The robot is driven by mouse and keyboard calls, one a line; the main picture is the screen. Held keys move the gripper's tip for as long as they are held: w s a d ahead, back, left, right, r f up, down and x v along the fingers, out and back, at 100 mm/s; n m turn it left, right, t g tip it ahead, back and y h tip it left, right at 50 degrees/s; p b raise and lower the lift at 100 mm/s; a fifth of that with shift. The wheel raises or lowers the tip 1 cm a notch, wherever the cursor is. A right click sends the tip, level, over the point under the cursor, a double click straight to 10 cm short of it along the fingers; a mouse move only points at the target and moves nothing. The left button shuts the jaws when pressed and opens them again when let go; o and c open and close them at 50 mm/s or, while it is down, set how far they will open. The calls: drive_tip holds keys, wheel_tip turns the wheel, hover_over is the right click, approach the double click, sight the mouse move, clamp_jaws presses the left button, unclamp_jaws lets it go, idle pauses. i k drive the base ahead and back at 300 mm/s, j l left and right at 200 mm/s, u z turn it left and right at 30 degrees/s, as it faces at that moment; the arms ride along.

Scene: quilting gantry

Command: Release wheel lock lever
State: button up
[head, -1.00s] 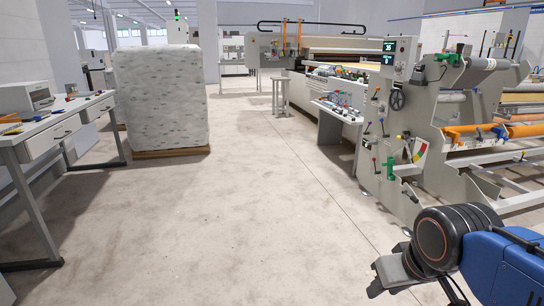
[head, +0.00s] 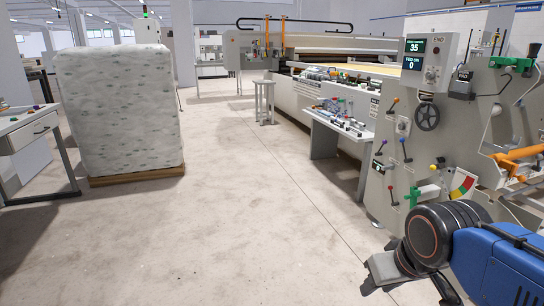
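The grey machine side panel (head: 455,140) stands at the right, with a dark handwheel (head: 427,117) on its face. I cannot tell which one is the wheel lock lever. My gripper (head: 376,277) is at the lower right, in front of and below the panel, apart from every lever. Its fingertips are too unclear to read.
A side table with small parts (head: 338,126) stands left of the panel. A wrapped bale on a pallet (head: 118,112) and a workbench (head: 32,135) stand at the left. A stool (head: 264,102) is further back. The middle floor is clear.

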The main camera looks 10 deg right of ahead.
sight(396, 100)
drive_tip(key=i+j+z, duration=0.1)
drive_tip(key=i+z, duration=0.3)
drive_tip(key=i+j+z, duration=0.35)
drive_tip(key=i, duration=0.15)
drive_tip(key=i+j+z, duration=0.4)
drive_tip(key=i+l, duration=0.05)
